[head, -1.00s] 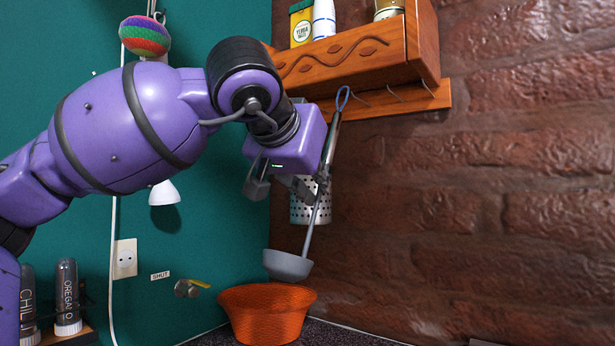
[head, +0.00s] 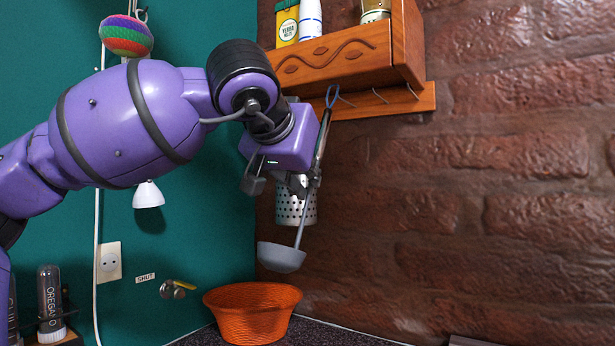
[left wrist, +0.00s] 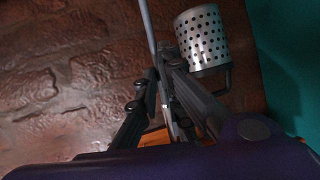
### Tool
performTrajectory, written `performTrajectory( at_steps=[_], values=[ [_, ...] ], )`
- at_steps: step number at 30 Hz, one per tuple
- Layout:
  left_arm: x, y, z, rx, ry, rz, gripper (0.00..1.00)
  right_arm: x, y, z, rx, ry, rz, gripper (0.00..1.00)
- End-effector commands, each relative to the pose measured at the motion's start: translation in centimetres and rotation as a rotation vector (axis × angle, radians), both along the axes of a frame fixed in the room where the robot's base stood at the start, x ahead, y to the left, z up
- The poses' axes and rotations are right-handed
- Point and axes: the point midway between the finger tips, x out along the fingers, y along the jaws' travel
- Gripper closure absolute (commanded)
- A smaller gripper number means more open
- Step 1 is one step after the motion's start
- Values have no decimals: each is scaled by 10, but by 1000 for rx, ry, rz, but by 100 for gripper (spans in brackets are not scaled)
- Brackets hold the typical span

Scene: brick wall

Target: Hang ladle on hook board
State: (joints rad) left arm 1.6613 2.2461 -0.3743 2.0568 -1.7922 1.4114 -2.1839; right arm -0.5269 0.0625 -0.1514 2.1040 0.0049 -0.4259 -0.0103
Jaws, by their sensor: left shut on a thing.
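The ladle (head: 281,257) has a grey bowl, a long thin handle and a blue loop at its top. My left gripper (head: 314,178) is shut on the ladle's handle, which hangs tilted, bowl down and top to the right. The hook board (head: 425,98) is a wooden strip with several thin metal hooks under the shelf on the brick wall. The blue loop overlaps the board beside the leftmost visible hook; I cannot tell whether they touch. In the left wrist view the handle (left wrist: 147,20) runs up from the fingers (left wrist: 165,100). My right gripper is out of view.
A perforated metal holder (head: 289,204) hangs behind the gripper, close to the ladle. The carved wooden shelf (head: 335,58) carries jars above the board. An orange bowl (head: 252,313) stands on the dark counter below. The brick wall to the right is free.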

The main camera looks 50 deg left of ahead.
Motion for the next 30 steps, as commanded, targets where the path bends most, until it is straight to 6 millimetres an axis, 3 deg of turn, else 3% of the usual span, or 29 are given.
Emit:
performTrajectory(
  at_steps=[13,30],
  values=[
    [-1,0,0,0,0,1,100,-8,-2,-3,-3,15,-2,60],
    [-1,0,0,0,0,0,100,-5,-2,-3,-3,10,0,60]
  ],
)
